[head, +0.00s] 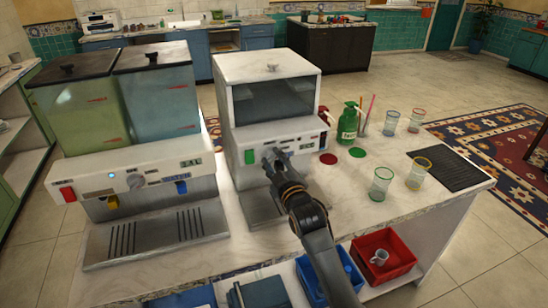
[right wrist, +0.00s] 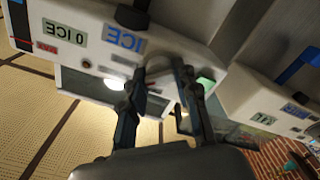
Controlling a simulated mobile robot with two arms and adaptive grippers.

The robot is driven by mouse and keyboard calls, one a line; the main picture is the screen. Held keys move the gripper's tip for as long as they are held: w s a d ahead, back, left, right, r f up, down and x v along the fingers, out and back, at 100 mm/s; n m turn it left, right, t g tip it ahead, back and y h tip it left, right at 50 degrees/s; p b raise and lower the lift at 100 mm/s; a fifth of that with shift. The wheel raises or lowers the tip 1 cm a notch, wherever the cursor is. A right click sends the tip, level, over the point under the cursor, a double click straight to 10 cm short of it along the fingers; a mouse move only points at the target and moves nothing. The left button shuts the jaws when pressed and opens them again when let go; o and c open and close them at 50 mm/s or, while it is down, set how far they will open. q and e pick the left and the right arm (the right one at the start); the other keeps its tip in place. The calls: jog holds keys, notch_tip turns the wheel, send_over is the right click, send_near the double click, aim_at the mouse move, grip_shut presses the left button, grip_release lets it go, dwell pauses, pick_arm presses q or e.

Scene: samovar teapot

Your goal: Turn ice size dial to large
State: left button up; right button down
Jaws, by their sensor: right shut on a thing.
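The ice machine (head: 268,95) stands in the middle of the counter, with a white body and a dark window. My right gripper (head: 273,158) is at its front panel and covers most of the dial in the head view. In the right wrist view, the panel appears upside down, and the pale round dial (right wrist: 158,68) sits between the fingers of my right gripper (right wrist: 158,88). The fingers are shut on the dial. Its pointer and size setting cannot be read. My left gripper is not in view.
A green switch (head: 249,156) is just left of the gripper on the panel. A two-tank drink dispenser (head: 130,150) stands close on the left. A green bottle (head: 348,122) and several glasses (head: 381,184) are to the right. Red and blue bins (head: 386,255) sit below.

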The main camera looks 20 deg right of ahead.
jog(key=shift+m+p, duration=0.6)
jog(key=shift+m, duration=1.3)
jog(key=c, duration=1)
grip_release()
jog(key=s, duration=1.2)
jog(key=shift+d, duration=0.2)
